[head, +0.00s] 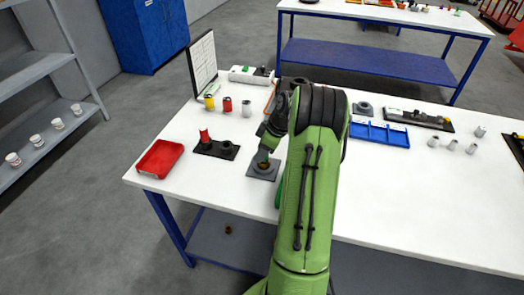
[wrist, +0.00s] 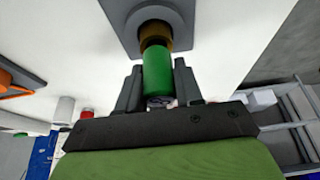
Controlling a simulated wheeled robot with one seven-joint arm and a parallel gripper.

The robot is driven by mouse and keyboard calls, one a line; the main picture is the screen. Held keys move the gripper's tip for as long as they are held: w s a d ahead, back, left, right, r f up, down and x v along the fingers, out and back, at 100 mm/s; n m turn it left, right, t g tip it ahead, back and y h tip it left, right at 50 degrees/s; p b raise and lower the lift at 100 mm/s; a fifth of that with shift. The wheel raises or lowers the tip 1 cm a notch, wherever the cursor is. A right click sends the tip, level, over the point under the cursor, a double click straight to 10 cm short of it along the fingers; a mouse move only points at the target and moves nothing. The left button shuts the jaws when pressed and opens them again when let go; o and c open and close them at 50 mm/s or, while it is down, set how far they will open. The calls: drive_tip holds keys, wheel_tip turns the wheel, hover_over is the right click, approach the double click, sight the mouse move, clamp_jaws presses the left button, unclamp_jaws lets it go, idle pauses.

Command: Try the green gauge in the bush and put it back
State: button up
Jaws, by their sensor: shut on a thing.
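The green gauge (wrist: 158,78) is held between the two fingers of my gripper (wrist: 158,88) in the wrist view. Its far end meets the brass-coloured bush (wrist: 155,34), in line with it. I cannot tell how deep it sits in the bush. The bush stands on a grey square plate (wrist: 122,12), which also shows on the white table in the head view (head: 258,174). In the head view my gripper (head: 263,156) is over that plate, largely hidden by my arm. A black stand (head: 212,152) to the left holds a red gauge (head: 204,135) and has a dark empty-looking socket.
A red tray (head: 159,158) lies at the table's left corner. Yellow (head: 209,102), red (head: 227,104) and grey (head: 246,108) cylinders stand behind the stand. A blue divided bin (head: 380,134) and several small grey cylinders are at right. The front right of the table (head: 420,215) is clear.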

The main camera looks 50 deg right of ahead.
drive_tip(key=shift+f+b, duration=0.4)
drive_tip(key=shift+f, duration=0.05)
idle(0.5)
drive_tip(key=shift+r, duration=0.1)
idle(0.8)
drive_tip(key=shift+r+p, duration=3)
drive_tip(key=shift+r, duration=0.75)
